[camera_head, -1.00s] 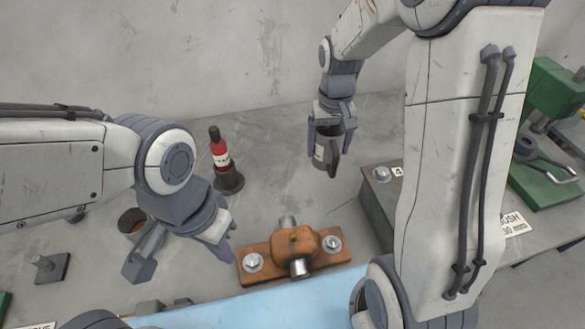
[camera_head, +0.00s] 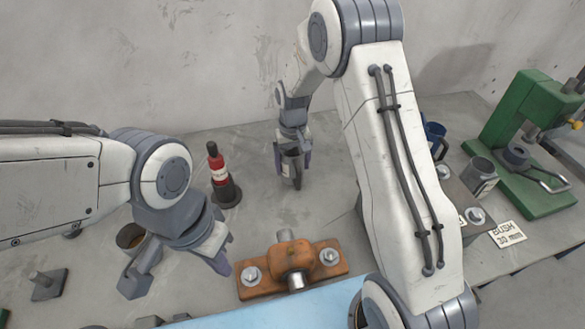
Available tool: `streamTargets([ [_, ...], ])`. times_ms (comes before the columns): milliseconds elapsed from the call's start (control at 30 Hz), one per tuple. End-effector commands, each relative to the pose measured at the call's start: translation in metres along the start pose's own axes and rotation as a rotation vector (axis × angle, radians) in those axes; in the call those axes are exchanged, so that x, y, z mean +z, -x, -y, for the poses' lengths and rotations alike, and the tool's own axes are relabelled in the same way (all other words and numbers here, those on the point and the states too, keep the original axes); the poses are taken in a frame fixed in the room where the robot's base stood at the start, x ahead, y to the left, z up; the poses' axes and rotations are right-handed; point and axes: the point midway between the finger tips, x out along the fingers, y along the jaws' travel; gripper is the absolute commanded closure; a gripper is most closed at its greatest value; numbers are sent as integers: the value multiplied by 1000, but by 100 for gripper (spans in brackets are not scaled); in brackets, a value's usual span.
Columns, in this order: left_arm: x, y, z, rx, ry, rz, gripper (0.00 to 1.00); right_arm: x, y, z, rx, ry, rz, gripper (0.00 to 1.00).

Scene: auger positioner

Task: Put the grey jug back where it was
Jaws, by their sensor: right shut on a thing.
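The grey jug (camera_head: 291,167) is in my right gripper (camera_head: 292,172), at the back middle of the bench. The gripper's fingers are on either side of the jug, shut on it. The jug looks upright; I cannot tell whether its base touches the bench. My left gripper (camera_head: 178,268) is at the lower left with its fingers spread apart and nothing between them.
A red and black bottle (camera_head: 219,172) stands in a dark holder left of the jug. An orange bearing block (camera_head: 295,262) lies in front.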

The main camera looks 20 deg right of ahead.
Motion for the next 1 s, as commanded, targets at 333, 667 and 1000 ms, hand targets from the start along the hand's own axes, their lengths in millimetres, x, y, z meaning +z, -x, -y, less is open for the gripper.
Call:
streamTargets([
  [333, 0, 9, -1, 0, 1, 0, 100, 0, -27, -1, 0, -1, -1, 98],
  [667, 0, 7, 0, 0, 0, 0, 100, 1, -30, -1, 0, -1, 1, 0],
  [1000, 0, 7, 0, 0, 0, 0, 100, 0, -23, -1, 0, -1, -2, 0],
])
